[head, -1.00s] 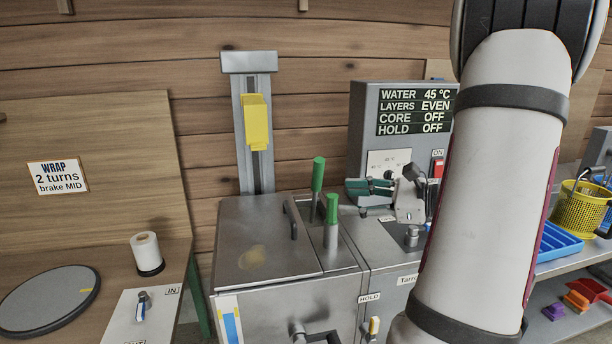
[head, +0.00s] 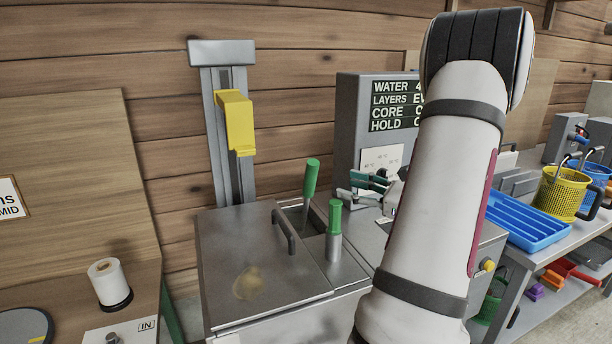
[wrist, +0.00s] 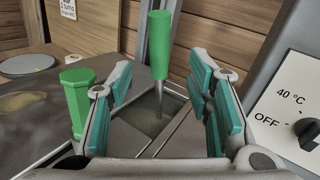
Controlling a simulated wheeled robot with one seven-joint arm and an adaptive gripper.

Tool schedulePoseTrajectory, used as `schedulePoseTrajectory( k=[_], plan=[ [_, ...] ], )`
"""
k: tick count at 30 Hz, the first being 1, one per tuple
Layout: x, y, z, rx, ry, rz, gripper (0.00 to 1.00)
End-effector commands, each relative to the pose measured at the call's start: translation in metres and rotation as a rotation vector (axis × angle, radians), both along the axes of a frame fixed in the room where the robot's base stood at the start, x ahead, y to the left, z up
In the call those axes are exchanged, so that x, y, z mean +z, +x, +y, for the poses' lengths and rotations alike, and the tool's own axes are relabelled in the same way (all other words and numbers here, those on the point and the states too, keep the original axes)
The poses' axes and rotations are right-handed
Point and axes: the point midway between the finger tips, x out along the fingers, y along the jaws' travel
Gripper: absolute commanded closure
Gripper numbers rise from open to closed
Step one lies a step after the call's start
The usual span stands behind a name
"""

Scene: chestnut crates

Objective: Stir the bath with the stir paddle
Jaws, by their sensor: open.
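The bath is a steel tank with a closed lid (head: 255,262) and a narrow open slot beside it. A green-handled paddle (head: 311,178) leans in the slot; its thin rod goes down into the opening, and its lower end is hidden. A second green handle (head: 335,217) stands upright on a metal collar in front of it. My gripper (head: 362,190) is open and empty, just right of the handles. In the wrist view the paddle handle (wrist: 160,45) appears between the spread fingers (wrist: 160,105), beyond their tips. The second handle (wrist: 77,100) is outside the left finger.
A steel post with a yellow block (head: 236,122) rises behind the lid. A grey control box (head: 350,125) with a display stands behind my gripper. A blue tray (head: 525,222) and yellow basket (head: 562,192) are at right. A white roll (head: 108,283) stands at left.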

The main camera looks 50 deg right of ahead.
Motion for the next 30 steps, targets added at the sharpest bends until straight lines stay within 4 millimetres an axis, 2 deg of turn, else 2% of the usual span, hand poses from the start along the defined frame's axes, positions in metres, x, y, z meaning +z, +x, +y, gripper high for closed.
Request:
schedulePoseTrajectory(
  k=[9,15,22,30],
  plan=[
    [0.000,0.063,0.002,0.005,0.000,-0.001,0.54],
    [0.000,0.098,0.003,0.005,0.000,-0.001,0.54],
    [0.000,0.119,0.003,0.004,-0.001,-0.001,0.54],
    [0.000,0.123,0.003,0.003,0.000,0.000,0.54]
  ],
)
